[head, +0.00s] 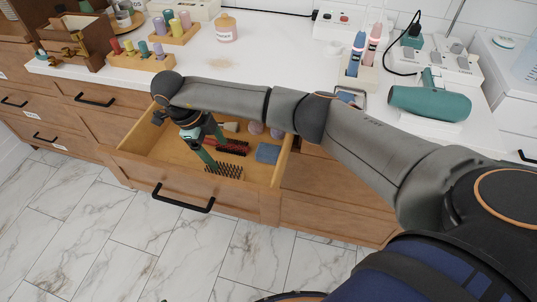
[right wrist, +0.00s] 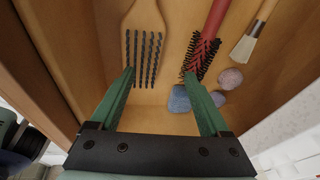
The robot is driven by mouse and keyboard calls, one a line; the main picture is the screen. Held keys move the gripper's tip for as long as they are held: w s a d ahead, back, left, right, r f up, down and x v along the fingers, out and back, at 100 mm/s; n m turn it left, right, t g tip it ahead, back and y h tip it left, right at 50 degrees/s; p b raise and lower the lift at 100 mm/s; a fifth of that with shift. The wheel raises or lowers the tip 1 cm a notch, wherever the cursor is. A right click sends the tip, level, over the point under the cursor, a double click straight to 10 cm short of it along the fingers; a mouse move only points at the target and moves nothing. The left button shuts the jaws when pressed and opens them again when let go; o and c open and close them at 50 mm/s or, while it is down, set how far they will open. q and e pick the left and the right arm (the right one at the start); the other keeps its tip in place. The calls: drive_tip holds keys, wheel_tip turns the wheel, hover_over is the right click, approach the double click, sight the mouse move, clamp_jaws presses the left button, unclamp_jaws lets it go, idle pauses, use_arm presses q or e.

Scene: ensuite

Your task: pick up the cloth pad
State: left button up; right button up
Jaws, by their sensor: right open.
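The cloth pad (head: 267,153) is a small blue-grey square lying flat on the floor of the open drawer (head: 152,172), near its right side in the head view. My left gripper is not in view.
A red round brush (right wrist: 203,50), a pale-handled brush (right wrist: 250,38) and pinkish stones (right wrist: 230,78) share the drawer. The drawer walls stand close around the gripper. Above is a white counter (head: 270,65) with a teal hair dryer (head: 430,102) and several bottles in wooden holders.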

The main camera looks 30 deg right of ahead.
drive_tip(key=shift+s+d, duration=0.1)
drive_tip(key=shift+d, duration=0.3)
drive_tip(key=p, duration=0.2)
hover_over(268, 150)
drive_tip(key=a, duration=0.2)
drive_tip(key=shift+w, duration=0.25)
drive_tip(key=x, duration=0.2)
drive_tip(key=b+x, duration=0.1)
drive_tip(key=x, duration=0.2)
drive_tip(key=shift+d, duration=0.25)
drive_tip(key=c, duration=1)
